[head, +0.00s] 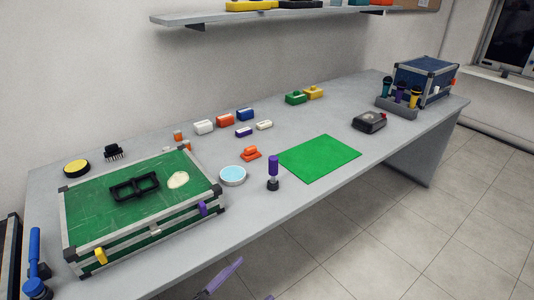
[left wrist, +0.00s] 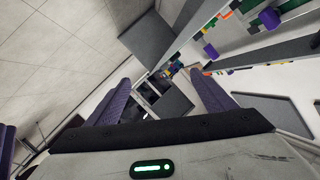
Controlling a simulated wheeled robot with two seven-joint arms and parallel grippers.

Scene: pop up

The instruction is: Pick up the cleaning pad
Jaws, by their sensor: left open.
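No object is plainly marked as the cleaning pad. Candidates on the grey table are a round yellow pad with a black rim (head: 77,168) at the left back, and a light blue disc in a white rim (head: 232,175) near the front edge. I cannot tell which is meant. My left gripper (head: 254,278) shows its purple fingers at the bottom of the head view, below and in front of the table edge, apart from both. In the left wrist view its fingers (left wrist: 162,78) are spread and empty. My right gripper is not in view.
A purple-handled tool (head: 273,168) stands near the front edge beside a green mat (head: 319,158). Small colored blocks lie behind. A black box (head: 369,122) and a blue crate (head: 420,81) are right. A shelf (head: 290,14) hangs above.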

